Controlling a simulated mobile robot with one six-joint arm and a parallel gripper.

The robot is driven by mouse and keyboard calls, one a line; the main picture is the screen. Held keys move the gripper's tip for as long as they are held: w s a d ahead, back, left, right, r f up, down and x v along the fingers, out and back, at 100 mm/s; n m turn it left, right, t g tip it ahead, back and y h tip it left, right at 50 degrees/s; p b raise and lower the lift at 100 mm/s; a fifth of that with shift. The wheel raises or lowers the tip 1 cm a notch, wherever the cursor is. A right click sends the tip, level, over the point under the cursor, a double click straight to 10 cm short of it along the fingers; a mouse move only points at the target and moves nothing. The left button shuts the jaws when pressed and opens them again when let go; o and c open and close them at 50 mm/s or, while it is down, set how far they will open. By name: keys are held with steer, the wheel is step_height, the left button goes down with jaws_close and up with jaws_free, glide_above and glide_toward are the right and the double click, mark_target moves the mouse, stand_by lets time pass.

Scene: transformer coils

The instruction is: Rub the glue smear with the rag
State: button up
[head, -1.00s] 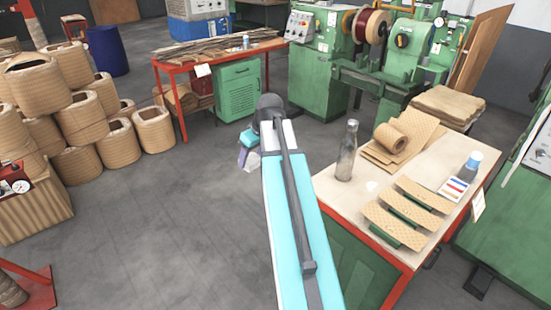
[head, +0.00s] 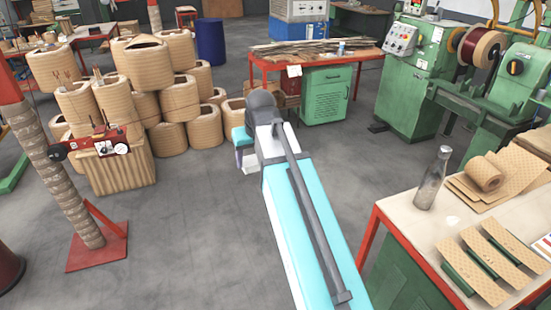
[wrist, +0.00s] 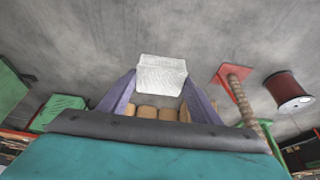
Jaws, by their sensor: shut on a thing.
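My gripper (wrist: 161,80) has two purple fingers shut on a white, folded rag (wrist: 160,72) in the wrist view. The rag sticks out past the fingertips over grey floor. In the head view my gripper (head: 240,158) is mostly hidden behind my arm, with a bit of the white rag (head: 250,164) below it. A small pale patch, apparently the glue smear (head: 452,220), lies on the worktable (head: 405,213) at right, near the bottle. The gripper is well to the left of this table.
A brown paper roll (head: 484,174) and curved tan strips (head: 484,262) lie on the same table. Stacked coils (head: 160,100) and a red-based post (head: 75,180) stand at left. Open floor lies between.

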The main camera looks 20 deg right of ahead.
steer(key=a, duration=0.2)
steer(key=a+r, duration=0.1)
steer(key=a, duration=0.1)
steer(key=shift+s+a, duration=0.1)
steer(key=shift+a, duration=0.15)
steer(key=shift+s, duration=0.1)
